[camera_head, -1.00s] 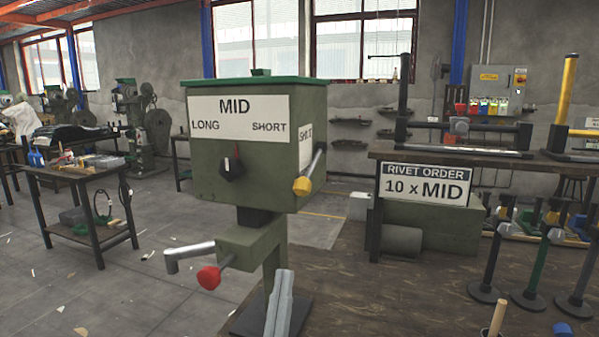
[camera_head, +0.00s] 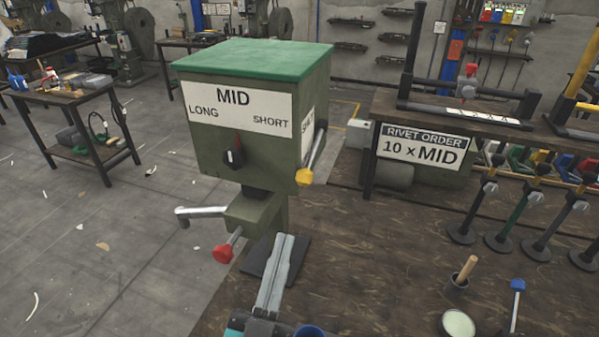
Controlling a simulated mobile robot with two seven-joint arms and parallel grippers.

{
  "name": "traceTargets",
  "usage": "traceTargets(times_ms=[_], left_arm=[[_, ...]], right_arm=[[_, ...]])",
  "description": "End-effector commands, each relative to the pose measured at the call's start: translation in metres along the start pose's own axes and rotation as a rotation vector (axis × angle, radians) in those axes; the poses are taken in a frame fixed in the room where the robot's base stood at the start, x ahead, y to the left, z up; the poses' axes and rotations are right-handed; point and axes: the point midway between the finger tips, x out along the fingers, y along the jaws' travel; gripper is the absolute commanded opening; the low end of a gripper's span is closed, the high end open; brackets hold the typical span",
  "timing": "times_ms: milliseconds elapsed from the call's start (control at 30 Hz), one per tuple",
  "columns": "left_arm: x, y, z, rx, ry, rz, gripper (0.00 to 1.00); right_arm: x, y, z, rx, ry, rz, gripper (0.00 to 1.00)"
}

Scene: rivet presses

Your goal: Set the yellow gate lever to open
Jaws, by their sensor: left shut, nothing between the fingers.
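The green rivet press box (camera_head: 215,158) stands on the bench with a label reading LONG, MID, SHORT and a black knob (camera_head: 234,157) whose red mark points up. The yellow-tipped gate lever (camera_head: 304,176) is on its right side; its metal rod slants up and right from the yellow knob beside a partly hidden plate (camera_head: 307,121) that seems to read SHUT. Below are a grey spout and a red-knobbed handle (camera_head: 223,253). My left gripper (camera_head: 285,240) is shut and empty, in front of the press's base and below the lever, apart from it. My right gripper is out of view.
A sign (camera_head: 421,149) reads RIVET ORDER 10 x MID on the table at the back right. Several black-based stands, a cup with a wooden stick (camera_head: 457,282), a pale-topped round tin (camera_head: 457,324) and a blue-headed tool (camera_head: 516,289) are at the right. Bench between is clear.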

Motion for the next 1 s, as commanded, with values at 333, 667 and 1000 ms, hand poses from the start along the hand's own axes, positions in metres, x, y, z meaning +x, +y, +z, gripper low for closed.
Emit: traceTargets(times_ms=[333,667,1000], left_arm=[[0.057,-0.001,-0.003,-0.002,0.007,-0.003,0.00],[0.101,0.000,0.015,0.000,0.001,0.001,0.00],[0.107,0.000,0.038,-0.002,0.002,-0.001,0.00]], right_arm=[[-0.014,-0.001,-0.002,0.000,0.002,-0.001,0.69],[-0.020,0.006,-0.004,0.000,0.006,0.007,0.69],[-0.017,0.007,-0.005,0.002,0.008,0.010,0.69]])
